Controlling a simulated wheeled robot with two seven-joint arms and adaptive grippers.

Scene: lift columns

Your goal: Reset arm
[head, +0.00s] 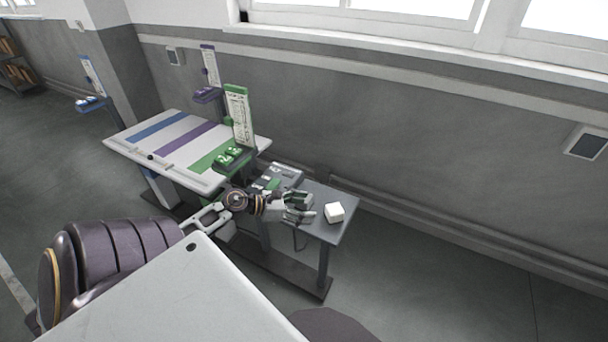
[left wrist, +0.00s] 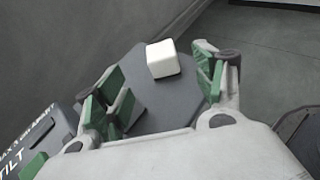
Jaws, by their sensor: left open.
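My left gripper (head: 302,207) reaches in from the left over a small grey side table (head: 341,228). It is open, and nothing shows between its fingers. In the left wrist view its two green-padded fingers (left wrist: 160,88) stand wide apart. A white cube (head: 334,212) sits on the side table just right of the fingertips. In the left wrist view the white cube (left wrist: 162,59) lies beyond the fingers, apart from them. My right gripper is not in either view.
A white table (head: 118,143) with blue, purple and green stripes stands at the left. Green (head: 239,115), purple (head: 209,66) and blue (head: 92,76) sign posts with trays rise around it. A grey device with a green part (head: 283,173) sits behind my gripper. Floor at the right is clear.

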